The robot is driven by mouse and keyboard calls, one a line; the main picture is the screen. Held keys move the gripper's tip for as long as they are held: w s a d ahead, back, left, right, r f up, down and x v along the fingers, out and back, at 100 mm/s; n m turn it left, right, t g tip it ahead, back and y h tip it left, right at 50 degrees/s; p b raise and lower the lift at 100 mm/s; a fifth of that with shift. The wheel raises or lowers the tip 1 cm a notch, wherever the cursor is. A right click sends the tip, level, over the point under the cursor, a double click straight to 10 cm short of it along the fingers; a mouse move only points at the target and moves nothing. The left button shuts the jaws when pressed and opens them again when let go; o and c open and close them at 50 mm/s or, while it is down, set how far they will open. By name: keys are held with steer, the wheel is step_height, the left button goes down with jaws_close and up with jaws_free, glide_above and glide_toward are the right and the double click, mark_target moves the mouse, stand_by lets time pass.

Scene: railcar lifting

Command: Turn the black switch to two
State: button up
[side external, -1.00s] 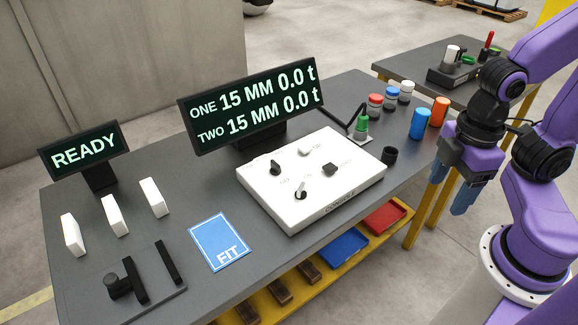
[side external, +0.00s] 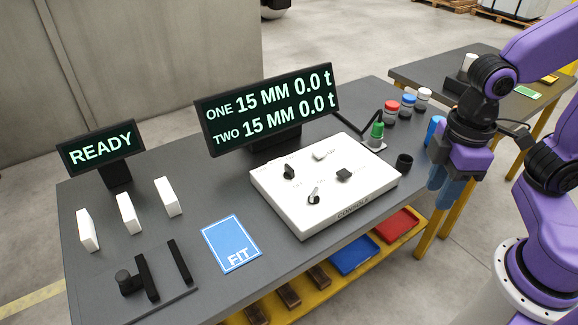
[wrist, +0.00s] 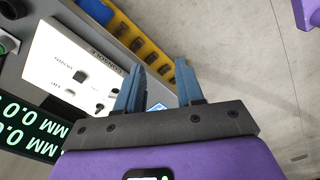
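The white console (side external: 290,211) lies on the grey table. It carries a black pointed knob (side external: 289,172) at back left, a black square block (side external: 344,175) at right, a silver-and-black lever (side external: 313,196) in front and a white knob (side external: 322,155) at the back. I cannot tell which black control is the switch, nor read its small labels. My gripper (side external: 444,190) hangs right of the console, apart from it. In the wrist view my gripper (wrist: 159,63) has its blue fingers spread with nothing between them; the console (wrist: 50,60) shows left of them.
A display (side external: 275,110) reading 15 MM 0.0 t stands behind the console. A green-topped part (side external: 377,131), a black cup (side external: 404,161) and several jars are between console and arm.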

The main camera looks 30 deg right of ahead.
steer(key=w+a+r+m, duration=0.1)
steer(key=w+a+m, duration=0.4)
steer(key=w, duration=0.7)
steer(key=m, duration=0.6)
glide_above(289, 166)
step_height(289, 166, down, 5)
step_height(289, 166, down, 16)
steer(key=shift+s+f, duration=0.1)
steer(key=shift+f, duration=0.05)
steer(key=shift+c, duration=0.3)
jaws_close()
